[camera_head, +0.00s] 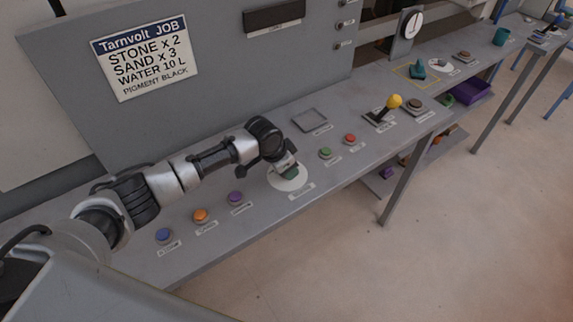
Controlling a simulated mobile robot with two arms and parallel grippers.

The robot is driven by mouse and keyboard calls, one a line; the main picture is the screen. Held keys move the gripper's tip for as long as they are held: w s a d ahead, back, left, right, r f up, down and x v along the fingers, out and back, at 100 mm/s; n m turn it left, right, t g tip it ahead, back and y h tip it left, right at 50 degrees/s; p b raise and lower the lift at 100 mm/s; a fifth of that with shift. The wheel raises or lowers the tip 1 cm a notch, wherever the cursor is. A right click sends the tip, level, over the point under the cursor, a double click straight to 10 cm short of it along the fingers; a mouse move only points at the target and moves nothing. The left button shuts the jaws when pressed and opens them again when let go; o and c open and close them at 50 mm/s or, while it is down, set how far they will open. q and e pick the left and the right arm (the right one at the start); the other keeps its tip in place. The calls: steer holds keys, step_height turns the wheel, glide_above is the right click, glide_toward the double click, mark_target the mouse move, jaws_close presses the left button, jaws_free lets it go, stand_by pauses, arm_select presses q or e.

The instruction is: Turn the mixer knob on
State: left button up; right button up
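A green knob (291,174) sits on a round white dial plate (283,184) on the grey bench, with a small label in front of it. I take it to be the mixer knob, but its label is too small to read. My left gripper (287,165) points down right at the knob and covers its upper part. The fingers and the knob's pointing direction are mostly hidden, so I cannot tell whether the fingers are closed on it. My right gripper is not in view.
Blue (164,236), orange (200,215) and purple (236,198) buttons lie left of the dial. Green (325,152) and red (350,138) buttons and a yellow-topped lever (394,101) stand to its right. A job sign (147,57) is on the back panel.

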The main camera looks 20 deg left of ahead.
arm_select(q)
steer(key=m+h+b, duration=0.1)
steer(key=m, duration=0.2)
steer(key=shift+w+f+g, duration=0.1)
steer(key=shift+g, duration=0.3)
steer(key=m+g+b, duration=0.1)
steer(key=m, duration=0.1)
steer(key=shift+m, duration=0.3)
steer(key=m+g+b, duration=0.1)
steer(key=m+b, duration=0.1)
steer(key=m, duration=0.1)
steer(key=shift+w+m+h+b, duration=0.1)
steer(key=shift+m+h+b, duration=0.2)
steer(key=shift+h, duration=0.1)
steer(key=shift+m+g+b, duration=0.9)
steer(key=shift+m+b, duration=0.25)
steer(key=shift+m, duration=0.75)
steer(key=o, duration=0.9)
steer(key=b+v, duration=0.1)
steer(key=v, duration=1)
